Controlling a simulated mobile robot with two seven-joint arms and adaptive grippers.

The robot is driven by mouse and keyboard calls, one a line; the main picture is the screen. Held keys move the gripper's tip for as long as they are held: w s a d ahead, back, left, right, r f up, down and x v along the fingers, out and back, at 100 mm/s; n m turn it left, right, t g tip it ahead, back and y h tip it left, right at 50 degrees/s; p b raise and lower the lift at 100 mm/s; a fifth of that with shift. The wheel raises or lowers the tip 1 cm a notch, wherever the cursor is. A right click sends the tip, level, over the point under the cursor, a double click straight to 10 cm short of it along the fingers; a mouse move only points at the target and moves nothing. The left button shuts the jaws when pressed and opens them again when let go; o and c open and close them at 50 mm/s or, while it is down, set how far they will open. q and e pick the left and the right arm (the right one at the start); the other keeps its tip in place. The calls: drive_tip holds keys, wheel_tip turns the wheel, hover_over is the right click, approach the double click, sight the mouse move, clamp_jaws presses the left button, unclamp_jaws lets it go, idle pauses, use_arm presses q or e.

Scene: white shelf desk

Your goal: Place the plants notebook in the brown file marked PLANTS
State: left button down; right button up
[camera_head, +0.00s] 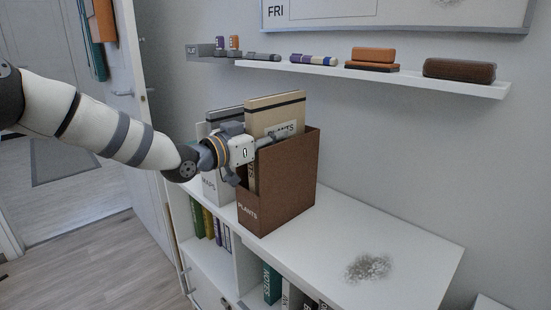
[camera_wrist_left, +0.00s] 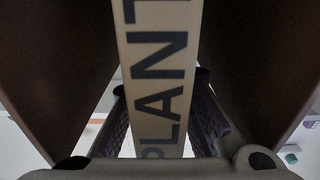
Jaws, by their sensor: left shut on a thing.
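The plants notebook (camera_head: 276,112) is tan with a black band and a PLANTS label. It stands upright, its lower part inside the brown file (camera_head: 288,190) marked PLANTS and its top above the rim. My left gripper (camera_head: 250,160) is at the file's open front, shut on the notebook's spine. In the left wrist view the spine (camera_wrist_left: 156,60) with large PLANT letters runs between my fingers (camera_wrist_left: 161,98), with dark brown file walls on both sides. The notebook's lower end is hidden by the file. My right gripper is not in view.
A white file marked MAPS (camera_head: 209,187) stands just left of the brown file. A wall shelf (camera_head: 420,82) above holds erasers and markers. The desk top to the right is clear except for a grey smudge (camera_head: 368,268). Books fill the lower shelves.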

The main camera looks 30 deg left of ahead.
use_arm(q)
drive_tip(key=f, duration=0.5)
drive_tip(key=shift+w+d+f+b, duration=0.1)
drive_tip(key=shift+w+f+b, duration=0.1)
drive_tip(key=shift+b, duration=0.2)
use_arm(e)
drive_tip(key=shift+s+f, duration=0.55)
use_arm(q)
drive_tip(key=c, duration=1.8)
unclamp_jaws()
drive_tip(key=shift+f, duration=0.15)
drive_tip(key=p+v, duration=0.3)
drive_tip(key=v, duration=0.9)
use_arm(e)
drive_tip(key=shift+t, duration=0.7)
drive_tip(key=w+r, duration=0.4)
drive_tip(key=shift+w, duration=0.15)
